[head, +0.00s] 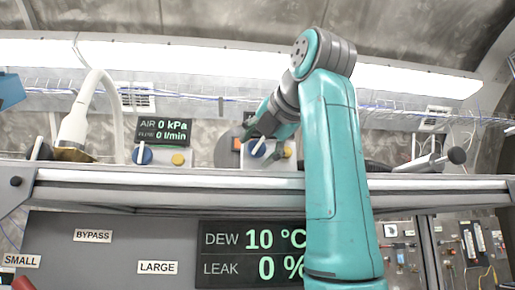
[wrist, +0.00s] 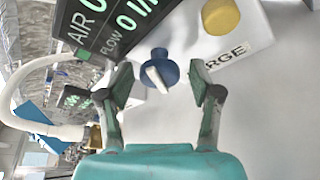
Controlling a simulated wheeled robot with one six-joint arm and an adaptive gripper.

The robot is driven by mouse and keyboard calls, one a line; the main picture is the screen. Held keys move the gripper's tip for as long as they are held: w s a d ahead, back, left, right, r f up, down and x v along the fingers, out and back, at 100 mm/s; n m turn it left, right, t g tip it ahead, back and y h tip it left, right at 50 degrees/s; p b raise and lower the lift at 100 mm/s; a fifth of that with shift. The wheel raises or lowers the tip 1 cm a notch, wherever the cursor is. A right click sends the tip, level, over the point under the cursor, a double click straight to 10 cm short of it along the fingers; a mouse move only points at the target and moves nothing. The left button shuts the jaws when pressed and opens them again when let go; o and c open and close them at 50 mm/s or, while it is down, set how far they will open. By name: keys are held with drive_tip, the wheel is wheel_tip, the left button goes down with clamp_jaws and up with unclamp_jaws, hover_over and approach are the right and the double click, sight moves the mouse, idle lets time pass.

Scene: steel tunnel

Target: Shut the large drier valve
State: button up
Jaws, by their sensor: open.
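In the wrist view a blue round knob (wrist: 160,66) with a white lever (wrist: 157,80) stands on a white box face. A label beside it reads "RGE", its start hidden by a finger. My gripper (wrist: 161,84) is open, its two green-padded fingers on either side of the knob with gaps; I see no clear contact. In the head view my gripper (head: 262,128) is over a white box on the shelf, where a blue knob with a white lever (head: 258,147) shows partly behind the fingers.
A yellow button (wrist: 221,16) is near the knob. A display (head: 164,131) reads AIR 0 kPa, FLOW 0 l/min. A steel rail (head: 120,178) runs along the front. A lower display (head: 250,254) reads DEW 10 °C, LEAK 0 %.

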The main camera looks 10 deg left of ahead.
drive_tip(key=v, duration=0.7)
drive_tip(key=shift+s+d, duration=0.15)
